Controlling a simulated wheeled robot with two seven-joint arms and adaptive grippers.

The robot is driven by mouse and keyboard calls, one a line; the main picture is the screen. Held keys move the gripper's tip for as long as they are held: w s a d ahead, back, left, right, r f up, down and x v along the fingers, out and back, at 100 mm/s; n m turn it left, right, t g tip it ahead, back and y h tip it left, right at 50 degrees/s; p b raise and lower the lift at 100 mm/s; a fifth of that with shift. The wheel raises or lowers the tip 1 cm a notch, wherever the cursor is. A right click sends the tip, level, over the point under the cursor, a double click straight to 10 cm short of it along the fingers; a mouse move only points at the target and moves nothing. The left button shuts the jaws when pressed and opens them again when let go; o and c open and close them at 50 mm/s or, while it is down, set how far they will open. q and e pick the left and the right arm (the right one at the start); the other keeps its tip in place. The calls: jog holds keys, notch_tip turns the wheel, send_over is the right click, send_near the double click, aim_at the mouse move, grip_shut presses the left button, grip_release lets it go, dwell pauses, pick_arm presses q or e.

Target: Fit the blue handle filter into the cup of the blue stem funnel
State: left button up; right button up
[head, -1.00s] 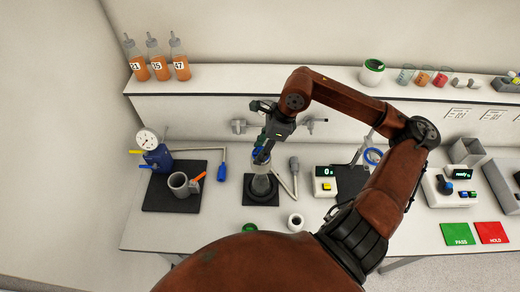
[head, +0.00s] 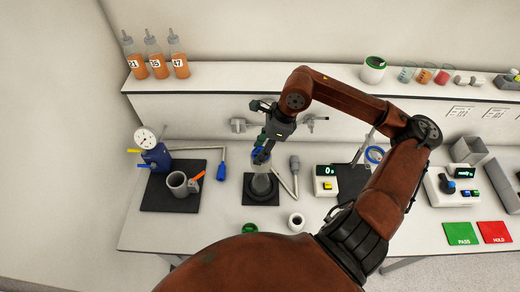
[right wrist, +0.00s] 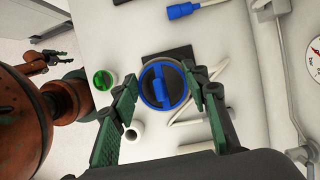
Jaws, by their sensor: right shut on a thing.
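A white cylinder (head: 296,222) and a green-topped jar (head: 249,228) stand in front of the black base. Wall taps (head: 240,125) stand behind the gripper.

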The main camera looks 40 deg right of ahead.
jog(key=shift+s+f, duration=0.15)
jog(key=shift+f, duration=0.1)
jog(key=o, duration=1.3)
jog(key=shift+d+r, duration=0.1)
jog(key=shift+r, duration=0.1)
jog(key=v, duration=1.1)
jog(key=shift+r, duration=0.25)
